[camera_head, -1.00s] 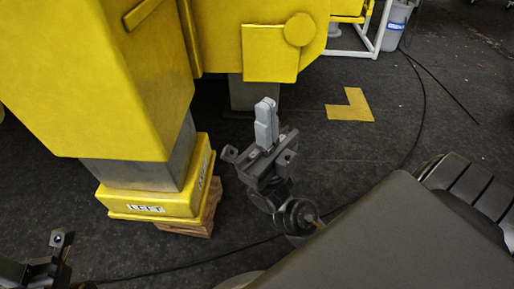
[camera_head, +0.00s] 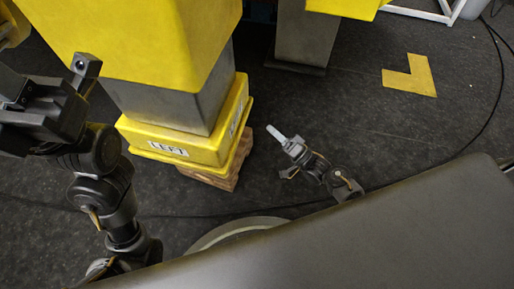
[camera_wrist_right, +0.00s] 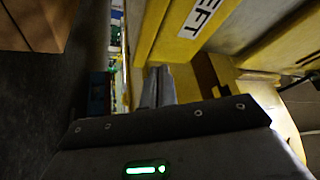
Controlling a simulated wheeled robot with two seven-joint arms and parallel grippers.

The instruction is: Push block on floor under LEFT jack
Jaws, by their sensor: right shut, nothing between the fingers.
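The LEFT jack is a grey column (camera_head: 172,108) with a yellow foot (camera_head: 205,150) labelled LEFT. The wooden block (camera_head: 226,178) shows below the foot's front right edge, mostly hidden by the foot; I cannot tell whether they touch. My right gripper (camera_head: 273,133) is shut and empty, low over the floor, to the right of the block and apart from it. The right wrist view shows its closed fingers (camera_wrist_right: 158,88) near yellow surfaces with the label (camera_wrist_right: 203,14). My left gripper (camera_head: 50,95) is at the left of the head view; its finger gap is unclear.
A brown box-like thing (camera_wrist_right: 38,22) fills the upper left of the wrist view. Another grey column (camera_head: 305,35) stands at the back. A yellow corner mark (camera_head: 412,78) and a black cable (camera_head: 482,125) lie on the floor.

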